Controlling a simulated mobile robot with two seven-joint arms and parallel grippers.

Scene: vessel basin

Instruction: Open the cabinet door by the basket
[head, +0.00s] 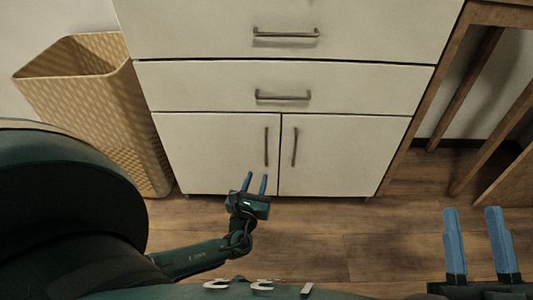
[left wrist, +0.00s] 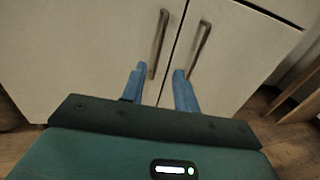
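The white cabinet has two lower doors under two drawers. The left door (head: 215,150), on the basket's side, is shut, with a vertical dark handle (head: 266,146) near its right edge. The right door (head: 345,155) is shut too, with its own handle (head: 295,146). The woven basket (head: 95,105) stands left of the cabinet. My left gripper (head: 256,183) is open and empty, below the left door's handle. In the left wrist view its blue fingers (left wrist: 160,88) point up at the doors, with the left door's handle (left wrist: 158,44) just beyond the left finger. My right gripper (head: 473,240) is open and empty at lower right.
Two drawers with horizontal handles, the upper (head: 286,34) and the lower (head: 283,97), are shut above the doors. A wooden table frame (head: 440,75) stands right of the cabinet. Wooden floor (head: 310,240) in front of the doors is clear.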

